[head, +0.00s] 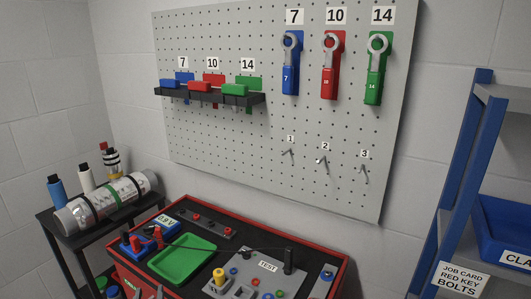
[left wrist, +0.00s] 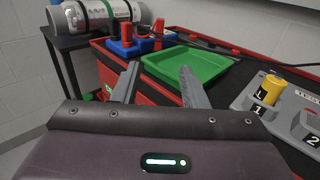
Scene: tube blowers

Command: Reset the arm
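My left gripper (left wrist: 159,80) shows in the left wrist view. Its two grey fingers stand apart with nothing between them, so it is open and empty. The fingers point toward the red-edged workbench, with the green tray (left wrist: 187,64) just beyond them. I cannot make out my left gripper clearly in the head view. My right gripper shows in neither view.
The red-edged bench (head: 325,284) carries a green tray (head: 183,257), a blue block with red parts (head: 140,243) and a test panel (head: 268,266). A black side stand holds a metal cylinder (head: 108,203). A pegboard (head: 225,140) hangs behind; a blue shelf rack (head: 465,150) stands right.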

